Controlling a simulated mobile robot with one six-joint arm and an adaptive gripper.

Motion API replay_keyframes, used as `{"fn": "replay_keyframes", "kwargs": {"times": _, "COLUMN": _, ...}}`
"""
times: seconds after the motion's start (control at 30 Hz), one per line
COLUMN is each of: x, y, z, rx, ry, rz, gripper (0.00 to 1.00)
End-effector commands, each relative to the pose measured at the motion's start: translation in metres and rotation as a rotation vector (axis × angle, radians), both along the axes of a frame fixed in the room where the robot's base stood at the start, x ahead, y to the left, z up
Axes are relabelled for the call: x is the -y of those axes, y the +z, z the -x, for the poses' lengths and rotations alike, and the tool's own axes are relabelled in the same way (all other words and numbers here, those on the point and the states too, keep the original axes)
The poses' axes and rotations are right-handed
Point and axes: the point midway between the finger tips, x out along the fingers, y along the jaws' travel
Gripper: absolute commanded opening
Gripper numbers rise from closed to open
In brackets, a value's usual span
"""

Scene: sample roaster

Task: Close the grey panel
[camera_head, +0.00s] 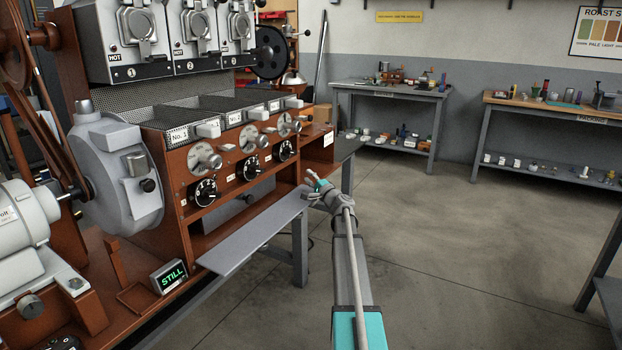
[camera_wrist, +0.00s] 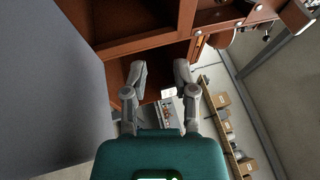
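The grey panel (camera_head: 254,236) is a long flat flap folded down along the lower front of the brown roaster. It sticks out level or nearly so, with the dark opening behind it showing. In the wrist view a large grey surface (camera_wrist: 48,95) fills the left side and looks like this panel seen close. My gripper (camera_head: 313,180) is by the right end of the panel, in front of the roaster's right corner. In the wrist view its two fingers (camera_wrist: 160,76) are apart with nothing between them. I cannot tell whether it touches the panel.
The brown roaster body (camera_head: 188,230) carries dials, knobs and small trays above the panel. A small display reading STILL (camera_head: 168,276) stands left of it. Two workbenches (camera_head: 390,92) (camera_head: 550,105) stand at the back. The grey floor (camera_head: 460,240) to the right is clear.

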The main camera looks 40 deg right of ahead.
Motion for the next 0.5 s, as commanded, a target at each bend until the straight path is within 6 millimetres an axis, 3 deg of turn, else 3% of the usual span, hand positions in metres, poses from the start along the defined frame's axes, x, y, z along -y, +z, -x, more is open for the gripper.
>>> {"fn": "replay_keyframes", "kwargs": {"times": 0.03, "x": -0.0001, "y": 0.0000, "z": 0.0000, "rx": 0.000, "ry": 0.000, "rz": 0.000, "gripper": 0.18}}
{"fn": "replay_keyframes", "kwargs": {"times": 0.13, "x": -0.0002, "y": 0.0000, "z": 0.0000, "rx": 0.000, "ry": 0.000, "rz": 0.000, "gripper": 0.00}}
{"fn": "replay_keyframes", "kwargs": {"times": 0.5, "x": -0.0001, "y": 0.0000, "z": -0.0001, "rx": 0.000, "ry": 0.000, "rz": 0.000, "gripper": 0.01}}
